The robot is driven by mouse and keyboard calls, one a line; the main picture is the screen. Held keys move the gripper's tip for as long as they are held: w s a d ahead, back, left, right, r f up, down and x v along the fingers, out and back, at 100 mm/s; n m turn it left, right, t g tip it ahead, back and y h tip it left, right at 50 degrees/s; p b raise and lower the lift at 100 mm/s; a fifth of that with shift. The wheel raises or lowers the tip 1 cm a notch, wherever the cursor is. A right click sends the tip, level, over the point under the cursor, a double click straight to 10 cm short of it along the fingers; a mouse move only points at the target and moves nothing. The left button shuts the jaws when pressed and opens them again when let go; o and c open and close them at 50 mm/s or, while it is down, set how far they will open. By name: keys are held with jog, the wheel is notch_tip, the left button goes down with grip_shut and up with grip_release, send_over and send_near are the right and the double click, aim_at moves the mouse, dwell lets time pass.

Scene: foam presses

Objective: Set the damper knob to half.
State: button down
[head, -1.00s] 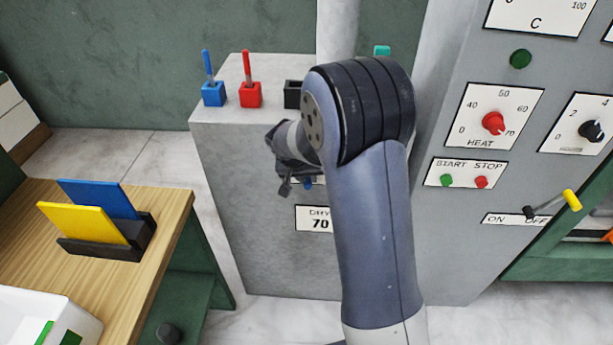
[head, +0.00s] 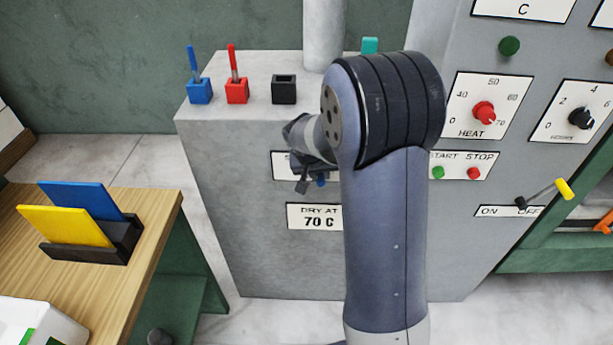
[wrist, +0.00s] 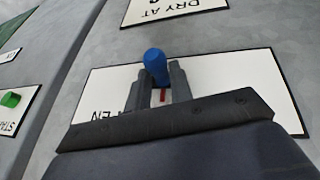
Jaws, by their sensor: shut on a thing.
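The damper knob (wrist: 156,66) is blue and stands up from a white label (wrist: 265,65) on the grey press front. In the wrist view it sits between the two fingers of my gripper (wrist: 161,88), which is shut on it. A red mark (wrist: 162,96) shows on the label between the fingers. The letters "EN" show left of the fingers; the rest of the word is hidden. In the head view my gripper (head: 312,178) is at the label (head: 284,163), mostly covered by my arm, and a bit of the blue knob (head: 321,181) shows below it.
A "DRY AT 70 C" sign (head: 312,217) is below the label. To the right are the green start button (head: 438,172), red stop button (head: 474,173), red heat knob (head: 484,112) and yellow-tipped lever (head: 563,188).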

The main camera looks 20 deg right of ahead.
jog(key=c, duration=1.3)
grip_release()
jog(key=shift+o, duration=0.2)
jog(key=shift+r, duration=0.1)
jog(key=v, duration=1)
jog(key=shift+s+r, duration=0.2)
jog(key=shift+r, duration=0.05)
jog(key=shift+a, duration=0.1)
jog(key=x, duration=1)
jog(key=shift+w+f, duration=0.1)
jog(key=shift+f, duration=0.05)
jog(key=shift+w+f, duration=0.1)
jog(key=shift+f, duration=0.2)
jog(key=shift+w+a+r, duration=0.1)
jog(key=shift+w+a, duration=0.05)
jog(key=shift+a, duration=0.15)
